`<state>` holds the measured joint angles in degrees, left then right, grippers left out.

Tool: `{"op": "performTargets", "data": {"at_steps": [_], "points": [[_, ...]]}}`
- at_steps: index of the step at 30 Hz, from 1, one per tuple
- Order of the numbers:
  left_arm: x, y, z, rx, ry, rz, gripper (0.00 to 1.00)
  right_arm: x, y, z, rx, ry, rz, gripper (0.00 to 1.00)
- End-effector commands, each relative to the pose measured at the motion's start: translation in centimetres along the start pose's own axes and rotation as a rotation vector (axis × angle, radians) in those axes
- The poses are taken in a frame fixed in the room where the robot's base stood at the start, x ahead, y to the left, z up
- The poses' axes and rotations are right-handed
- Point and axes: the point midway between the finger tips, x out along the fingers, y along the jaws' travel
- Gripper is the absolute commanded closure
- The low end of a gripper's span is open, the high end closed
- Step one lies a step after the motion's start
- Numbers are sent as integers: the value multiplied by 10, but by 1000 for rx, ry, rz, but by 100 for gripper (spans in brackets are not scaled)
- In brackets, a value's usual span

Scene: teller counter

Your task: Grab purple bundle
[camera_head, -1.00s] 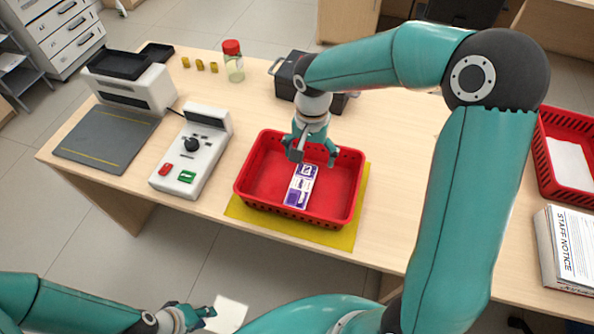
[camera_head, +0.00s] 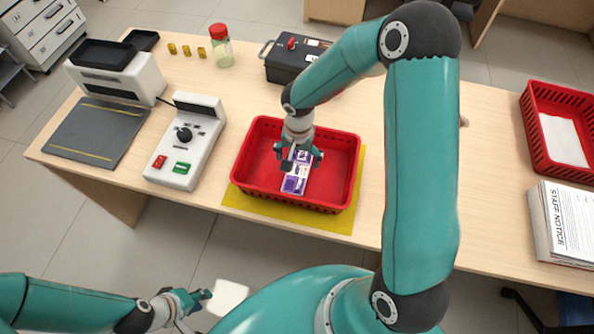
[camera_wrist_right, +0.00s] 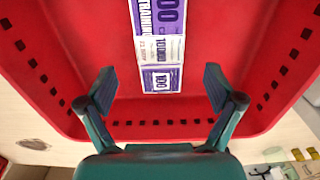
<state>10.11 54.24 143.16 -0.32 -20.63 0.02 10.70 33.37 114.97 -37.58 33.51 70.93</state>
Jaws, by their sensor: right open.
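The purple bundle (camera_head: 296,173) is a flat purple and white banded stack of notes. It lies in the red basket (camera_head: 343,172), near its middle. In the right wrist view the bundle (camera_wrist_right: 160,48) runs from the top edge down to just beyond the fingertips. My right gripper (camera_head: 301,157) is over the basket above the bundle's far end and partly hides it. In the wrist view its fingers (camera_wrist_right: 158,85) are wide apart, one on each side of the bundle's line, with nothing between them.
The basket stands on a yellow mat (camera_head: 347,218). A white device (camera_head: 190,145) is to its left, and a dark box (camera_head: 291,58) and red-lidded jar (camera_head: 221,48) are behind. Another red basket (camera_head: 538,120) and a stack of notices (camera_head: 562,222) are at right.

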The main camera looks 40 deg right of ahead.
Motion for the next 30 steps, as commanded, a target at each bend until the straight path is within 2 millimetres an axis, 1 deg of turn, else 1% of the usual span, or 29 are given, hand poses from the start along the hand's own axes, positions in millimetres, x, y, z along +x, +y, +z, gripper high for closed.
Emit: {"op": "performTargets", "data": {"at_steps": [4, 7, 9, 11, 14, 20, 30], "points": [[-7, 3, 0, 0, 0, 0, 69, 14, 2, 3, -2, -6, 4, 8], [-12, 4, 0, 0, 0, 0, 69, 29, 2, 4, -1, -6, 5, 8], [-12, 4, 0, 0, 0, 0, 69, 40, 2, 3, 0, -4, 4, 8], [-12, 4, 0, 0, 0, 0, 69, 46, 2, 3, -1, -3, 3, 8], [-12, 4, 0, 0, 0, 0, 69, 50, 1, 2, -1, -2, 1, 8], [-12, 4, 0, 0, 0, 0, 69, 51, 1, 2, 0, -1, 1, 8], [-12, 4, 0, 0, 0, 0, 69, 50, 1, 2, 0, -1, 1, 65]]}}
